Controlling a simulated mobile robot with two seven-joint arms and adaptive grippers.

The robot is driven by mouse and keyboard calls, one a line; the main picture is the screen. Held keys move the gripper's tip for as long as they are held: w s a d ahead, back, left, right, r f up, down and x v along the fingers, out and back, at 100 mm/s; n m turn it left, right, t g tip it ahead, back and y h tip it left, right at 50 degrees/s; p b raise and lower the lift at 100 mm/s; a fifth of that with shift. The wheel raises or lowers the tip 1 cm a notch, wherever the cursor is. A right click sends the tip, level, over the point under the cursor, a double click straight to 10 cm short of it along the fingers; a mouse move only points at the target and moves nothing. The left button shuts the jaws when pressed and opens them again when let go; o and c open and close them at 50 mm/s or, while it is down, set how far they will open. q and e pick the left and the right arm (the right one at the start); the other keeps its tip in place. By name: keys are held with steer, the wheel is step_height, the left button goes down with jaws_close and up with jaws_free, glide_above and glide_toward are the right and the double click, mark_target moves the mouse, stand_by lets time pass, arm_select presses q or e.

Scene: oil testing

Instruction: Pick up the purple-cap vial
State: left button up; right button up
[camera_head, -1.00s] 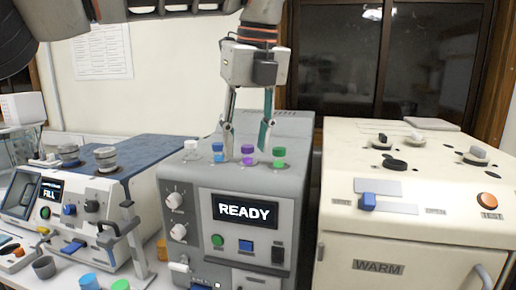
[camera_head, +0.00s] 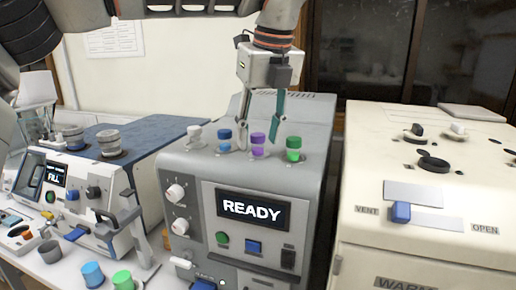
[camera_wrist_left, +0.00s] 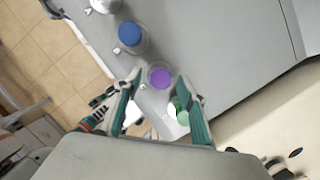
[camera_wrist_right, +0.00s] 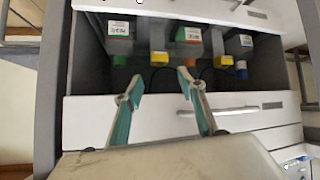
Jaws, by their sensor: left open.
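The purple-cap vial (camera_head: 258,140) stands upright in the top of the grey READY machine (camera_head: 262,185), between a blue-cap vial (camera_head: 225,137) and a green-cap vial (camera_head: 293,145). My left gripper (camera_head: 260,146) is open and points down, its fingers on either side of the purple vial. In the left wrist view the purple cap (camera_wrist_left: 161,77) lies between the fingertips, with a visible gap on each side; contact does not show. The green cap (camera_wrist_left: 180,108) is partly hidden by one finger. My right gripper (camera_wrist_right: 159,77) is open and empty in the right wrist view.
A white-cap vial (camera_head: 195,136) stands left of the blue one. A FILL machine (camera_head: 85,195) is at left, a cream WARM machine (camera_head: 430,225) at right. Loose blue (camera_head: 93,275) and green (camera_head: 123,280) capped items stand in front. An open drawer holds several bottles (camera_wrist_right: 188,42).

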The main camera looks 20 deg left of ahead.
arm_select(q)
steer(key=shift+w+a+f, duration=0.1)
steer(key=shift+a+f, duration=0.05)
steer(key=shift+f, duration=0.4)
jaws_close()
steer(key=shift+r, duration=0.1)
